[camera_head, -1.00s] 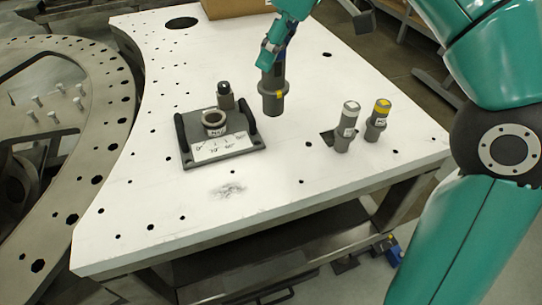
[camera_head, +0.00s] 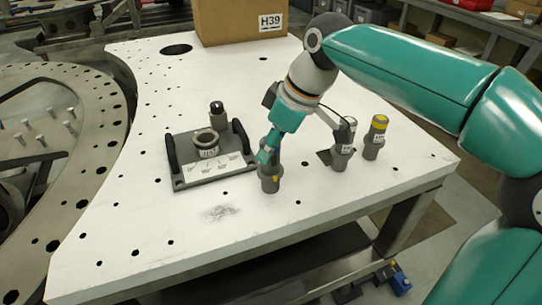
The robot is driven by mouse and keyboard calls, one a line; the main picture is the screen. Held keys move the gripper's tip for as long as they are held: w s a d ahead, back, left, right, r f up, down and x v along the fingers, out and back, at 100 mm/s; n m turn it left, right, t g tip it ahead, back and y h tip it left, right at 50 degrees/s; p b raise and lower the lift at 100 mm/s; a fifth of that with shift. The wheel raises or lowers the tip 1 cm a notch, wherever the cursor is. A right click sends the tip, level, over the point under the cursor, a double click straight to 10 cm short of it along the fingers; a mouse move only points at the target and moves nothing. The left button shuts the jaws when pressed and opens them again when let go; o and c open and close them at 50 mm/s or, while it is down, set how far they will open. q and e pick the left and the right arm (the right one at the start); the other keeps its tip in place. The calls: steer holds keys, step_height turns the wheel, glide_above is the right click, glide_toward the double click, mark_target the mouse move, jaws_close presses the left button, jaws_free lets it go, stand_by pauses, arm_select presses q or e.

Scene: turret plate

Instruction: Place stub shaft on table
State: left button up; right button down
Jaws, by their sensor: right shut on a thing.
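The stub shaft (camera_head: 270,179) is a dark grey stepped cylinder with a yellow mark. In the head view it stands upright at the table top, right of the fixture plate; I cannot tell whether its base touches. My right gripper (camera_head: 268,154) is shut on its upper part and hides some of it. The white table (camera_head: 330,205) has scattered dark holes. My left gripper is not in view.
A grey fixture plate (camera_head: 185,183) with two dark handles and a ring (camera_head: 206,141) stands left of the shaft. A dark knobbed cylinder (camera_head: 217,114) is behind it. Two grey cylinders, one white-topped (camera_head: 343,150), one yellow-topped (camera_head: 376,138), stand right. A cardboard box (camera_head: 235,22) is at the back.

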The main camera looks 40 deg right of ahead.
step_height(320, 180, down, 3)
steer(key=shift+r, duration=0.15)
steer(key=c, duration=1.1)
jaws_free()
steer(key=shift+c, duration=0.2)
steer(key=o, duration=0.5)
steer(key=shift+c, duration=0.2)
steer(key=p+v, duration=0.1)
steer(key=v, duration=1.1)
